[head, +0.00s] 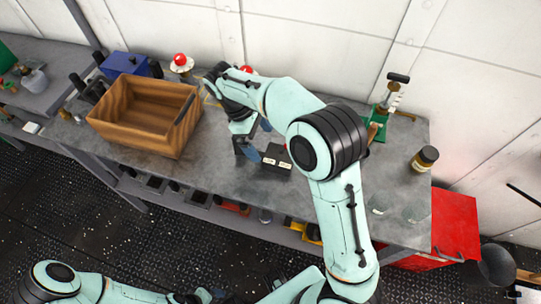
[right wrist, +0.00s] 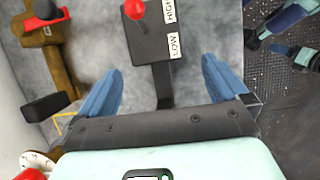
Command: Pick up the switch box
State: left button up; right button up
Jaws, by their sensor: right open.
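The switch box (head: 277,160) is dark with white labels and lies on the grey workbench, partly covered by my right arm in the head view. In the right wrist view the switch box (right wrist: 150,40) shows a red knob, HIGH and LOW labels and a dark bar reaching toward my palm. My right gripper (head: 256,148) is open. Its blue fingers in the right wrist view (right wrist: 160,90) stand on either side of the bar, with gaps on both sides. My left gripper (head: 195,297) is at the bottom edge of the head view, its jaws unclear.
A wooden crate (head: 135,138) stands left on the bench (head: 215,165), with a blue box (head: 127,64) behind it. A green tool (head: 383,108) and a dark jar (head: 424,158) stand right. A brown object (right wrist: 50,65) is near the box. A red cabinet (head: 455,222) adjoins the bench.

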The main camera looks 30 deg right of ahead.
aim_at(268, 152)
jog(key=x, duration=0.5)
jog(key=w+b+x, duration=0.1)
jog(key=x, duration=0.1)
jog(key=shift+s+d+f, duration=0.1)
jog(key=shift+s+f, duration=0.05)
jog(key=shift+f, duration=0.3)
jog(key=shift+r, duration=0.1)
jog(key=c, duration=1.1)
